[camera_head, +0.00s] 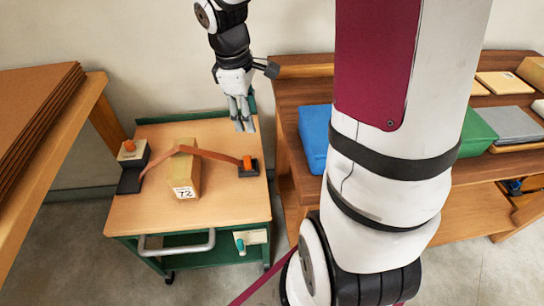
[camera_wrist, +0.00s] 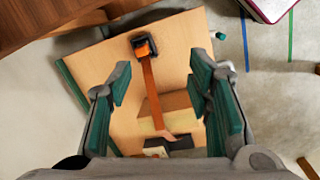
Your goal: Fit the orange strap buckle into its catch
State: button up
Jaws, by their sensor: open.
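The orange buckle (camera_head: 247,162) is at the right end of the orange strap (camera_head: 214,155), at a small black block (camera_head: 254,171) on the cart's right side. I cannot tell whether it is seated in that block or resting on it. The strap runs over a cardboard box (camera_head: 183,172) marked 72 to a black piece (camera_head: 130,180) at the left. In the wrist view the buckle (camera_wrist: 143,47) and block are at the top, beyond my fingertips. My gripper (camera_head: 243,122) is open and empty above the cart's back right; its green-padded fingers (camera_wrist: 160,82) are wide apart.
A cream block with an orange top (camera_head: 128,146) stands at the cart's left. The wooden cart top (camera_head: 225,205) is clear in front. A brown bench (camera_head: 290,115) with a blue bin (camera_head: 313,138) is at the right, and a shelf with brown sheets (camera_head: 35,105) at the left.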

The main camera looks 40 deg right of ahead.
jog(key=s+a+r+m+t+y, duration=0.1)
jog(key=s+a+r+m, duration=0.2)
jog(key=s, duration=0.8)
jog(key=s+a+r+m+t, duration=0.1)
jog(key=s+a+r+m, duration=0.3)
jog(key=s+a+r, duration=0.4)
jog(key=s, duration=0.2)
jog(key=shift+s+a+y, duration=0.35)
jog(key=shift+s+y, duration=0.05)
